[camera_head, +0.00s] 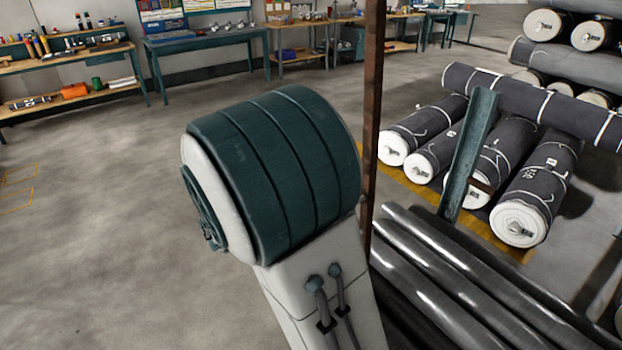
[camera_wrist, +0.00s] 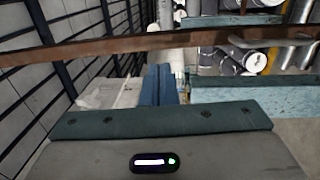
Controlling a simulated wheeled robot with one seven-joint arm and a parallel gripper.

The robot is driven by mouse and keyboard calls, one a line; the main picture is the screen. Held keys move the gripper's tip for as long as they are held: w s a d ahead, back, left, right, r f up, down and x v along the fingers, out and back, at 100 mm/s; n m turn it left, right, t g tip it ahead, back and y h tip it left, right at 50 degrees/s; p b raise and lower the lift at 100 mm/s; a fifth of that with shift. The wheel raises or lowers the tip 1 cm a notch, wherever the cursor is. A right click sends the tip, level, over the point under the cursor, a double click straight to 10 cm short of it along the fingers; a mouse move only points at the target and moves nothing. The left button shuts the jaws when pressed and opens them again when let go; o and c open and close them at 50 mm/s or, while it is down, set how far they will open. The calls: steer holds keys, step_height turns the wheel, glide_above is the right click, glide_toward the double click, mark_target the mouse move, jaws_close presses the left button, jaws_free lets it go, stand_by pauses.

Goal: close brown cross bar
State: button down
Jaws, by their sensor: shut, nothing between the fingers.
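A long rust-brown bar (camera_wrist: 120,46) crosses the upper part of the wrist view from side to side, with a curved metal handle (camera_wrist: 262,43) at its right. A rust-brown upright bar (camera_head: 373,110) stands in the head view just right of my arm; I cannot tell if it is the same bar. My gripper (camera_wrist: 158,68) shows in the wrist view as two blue fingers side by side, shut and empty. Its tips point toward the bar and appear just below it in the picture; contact cannot be told. In the head view my arm hides the gripper.
A teal post (camera_head: 468,155) with a small brown bracket (camera_head: 484,186) stands among dark metal pipes (camera_head: 450,270). Wrapped grey rolls (camera_head: 540,190) lie behind it. Workbenches (camera_head: 205,42) line the back wall. The floor at left is clear.

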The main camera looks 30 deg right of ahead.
steer(key=w+d+p, duration=0.1)
steer(key=d+p, duration=0.1)
steer(key=d, duration=0.7)
steer(key=shift+w+r, duration=0.15)
steer(key=shift+r, duration=0.25)
